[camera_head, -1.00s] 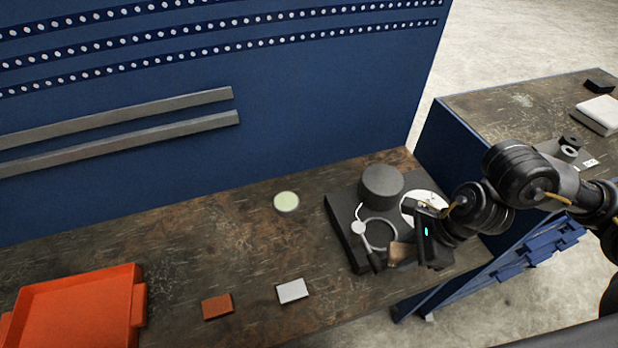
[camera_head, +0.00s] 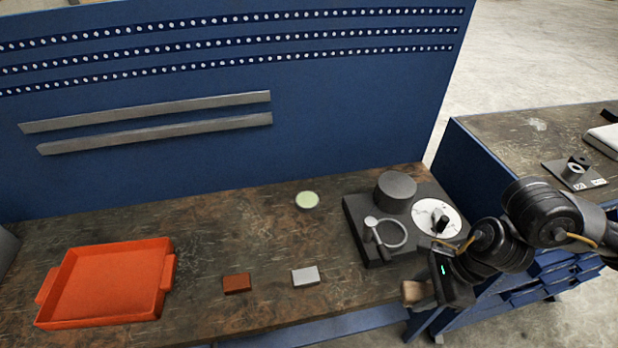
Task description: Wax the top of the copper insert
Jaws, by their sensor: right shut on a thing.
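My right gripper (camera_head: 432,290) is shut on a small brown block (camera_head: 415,293), which sticks out to its left. It holds the block in front of the black fixture, near the bench's front edge. A reddish-brown, copper-like block (camera_head: 237,283) lies flat on the bench; I cannot tell which of the two is the copper insert. A round tin (camera_head: 307,200) with a pale green top, possibly wax, sits at the bench's middle, away from the gripper. My left gripper is not in view.
The black fixture (camera_head: 365,255) carries a dark cylinder (camera_head: 396,190), a ring on an arm (camera_head: 390,235) and a white disc (camera_head: 428,210). A grey block (camera_head: 305,275) and an orange tray (camera_head: 105,285) are on the bench (camera_head: 215,240). A second bench stands right.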

